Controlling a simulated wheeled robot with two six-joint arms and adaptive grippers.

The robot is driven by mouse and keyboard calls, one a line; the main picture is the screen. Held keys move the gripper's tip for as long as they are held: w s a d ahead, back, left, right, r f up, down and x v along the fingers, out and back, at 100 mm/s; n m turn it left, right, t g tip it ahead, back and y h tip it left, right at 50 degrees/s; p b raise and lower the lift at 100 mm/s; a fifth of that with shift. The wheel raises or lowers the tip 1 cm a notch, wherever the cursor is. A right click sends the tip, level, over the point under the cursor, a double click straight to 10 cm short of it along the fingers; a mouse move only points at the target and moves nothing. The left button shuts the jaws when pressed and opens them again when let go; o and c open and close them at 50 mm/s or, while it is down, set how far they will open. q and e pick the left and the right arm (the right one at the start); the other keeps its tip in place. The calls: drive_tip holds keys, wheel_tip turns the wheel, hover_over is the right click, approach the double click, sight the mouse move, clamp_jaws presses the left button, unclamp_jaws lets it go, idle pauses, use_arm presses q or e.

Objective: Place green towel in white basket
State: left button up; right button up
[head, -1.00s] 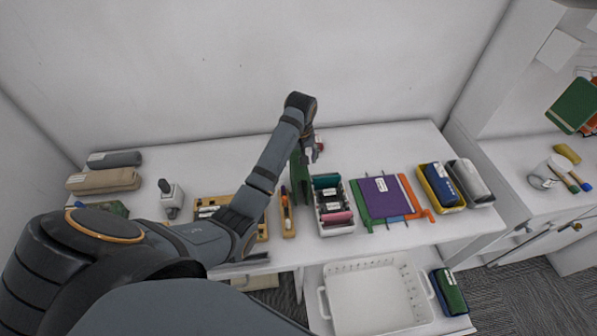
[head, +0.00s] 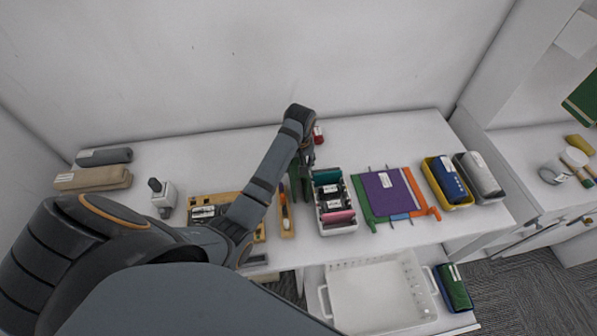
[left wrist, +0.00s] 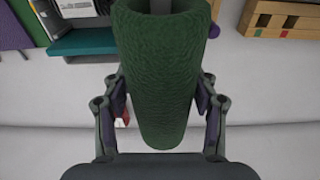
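The rolled green towel (left wrist: 155,75) stands between the two finger pads of my left gripper (left wrist: 160,103) in the left wrist view, with a pad against each side. In the head view the towel (head: 295,182) shows as a narrow upright green shape below the left gripper (head: 305,160), partly hidden by my arm. It is over the white table, left of a tray of rolls. The white basket (head: 336,318) is lower, in front of the table, and looks empty. My right gripper is not in view.
A white tray (head: 340,229) of small rolls, a purple book (head: 385,190) on coloured pieces and a yellow tray (head: 458,204) with a blue roll stand on the table. A green-and-blue roll (head: 454,288) lies right of the basket. A wall closes off the back.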

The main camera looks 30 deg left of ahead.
use_arm(q)
drive_tip(key=shift+a+f, duration=0.1)
drive_tip(key=c, duration=0.9)
